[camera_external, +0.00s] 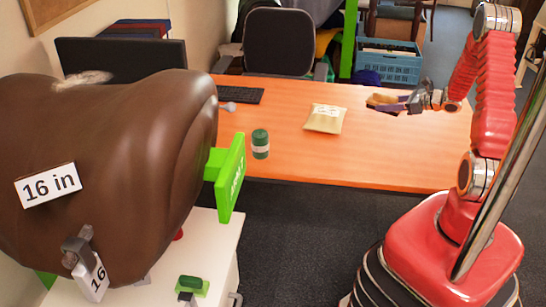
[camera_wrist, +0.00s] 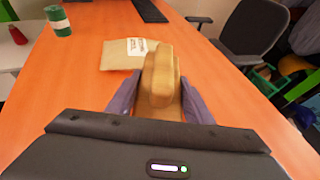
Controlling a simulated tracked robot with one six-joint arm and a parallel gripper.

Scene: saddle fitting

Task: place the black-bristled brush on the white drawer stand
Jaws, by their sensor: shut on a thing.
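My gripper (camera_external: 385,104) is above the right part of the orange desk. It is shut on a tan, wooden-looking brush (camera_external: 380,99); no black bristles can be made out. In the wrist view the brush (camera_wrist: 162,82) stands between the two purple-grey fingers of my gripper (camera_wrist: 160,100), its back toward the camera. The white drawer stand (camera_external: 214,252) is at the lower left, far from my gripper and partly hidden under the brown saddle form. A small green-and-black item (camera_external: 193,284) sits on its top.
The large brown saddle form (camera_external: 110,150) overhangs the stand, with a green bracket (camera_external: 231,178) at its right. On the desk (camera_external: 370,155) are a green canister (camera_external: 260,144), a paper packet (camera_external: 325,118) and a keyboard (camera_external: 241,95). Dark floor lies between stand and my base.

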